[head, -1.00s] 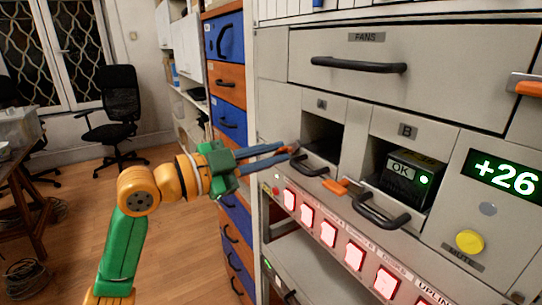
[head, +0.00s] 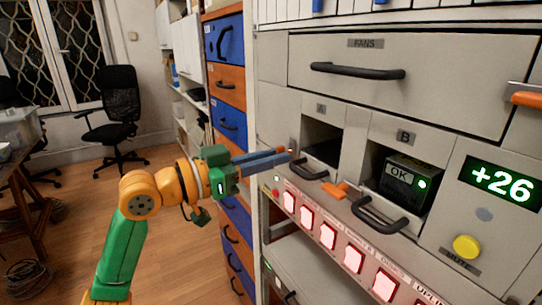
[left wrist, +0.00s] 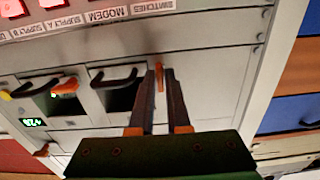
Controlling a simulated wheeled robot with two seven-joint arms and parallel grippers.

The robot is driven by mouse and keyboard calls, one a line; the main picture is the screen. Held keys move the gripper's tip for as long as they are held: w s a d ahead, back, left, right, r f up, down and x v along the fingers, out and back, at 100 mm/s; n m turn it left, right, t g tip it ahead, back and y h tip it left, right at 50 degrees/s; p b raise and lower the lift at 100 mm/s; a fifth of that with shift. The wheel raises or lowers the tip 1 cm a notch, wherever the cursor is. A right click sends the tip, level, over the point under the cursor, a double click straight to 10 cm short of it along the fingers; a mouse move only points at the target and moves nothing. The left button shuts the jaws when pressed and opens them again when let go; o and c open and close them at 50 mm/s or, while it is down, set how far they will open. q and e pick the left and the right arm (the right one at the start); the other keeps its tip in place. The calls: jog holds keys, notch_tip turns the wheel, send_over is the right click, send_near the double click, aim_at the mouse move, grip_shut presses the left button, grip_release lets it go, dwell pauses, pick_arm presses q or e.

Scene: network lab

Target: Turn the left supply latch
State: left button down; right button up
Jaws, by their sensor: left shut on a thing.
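My left gripper (head: 291,153) reaches in from the left, its fingertips at the panel beside open bay A (head: 322,150). In the left wrist view the left gripper (left wrist: 163,72) is shut on the left supply latch (left wrist: 159,78), a slim orange bar between the fingertips. The latch lies nearly in line with the fingers in that view. In the head view the fingertips mostly hide it. A second orange latch (head: 335,190) sits between bays A and B, and also shows in the left wrist view (left wrist: 65,86). My right gripper is not in view.
Black handles stick out below bay A (head: 309,170) and bay B (head: 380,216). A row of lit red switches (head: 328,236) runs below. A display (head: 500,185) reads +26. Open floor lies left.

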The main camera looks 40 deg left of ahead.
pick_arm(q)
jog(key=shift+n, duration=0.3)
jog(key=shift+r, duration=0.1)
jog(key=c, duration=0.9)
grip_release()
jog(key=b+v, duration=0.3)
jog(key=v, duration=0.4)
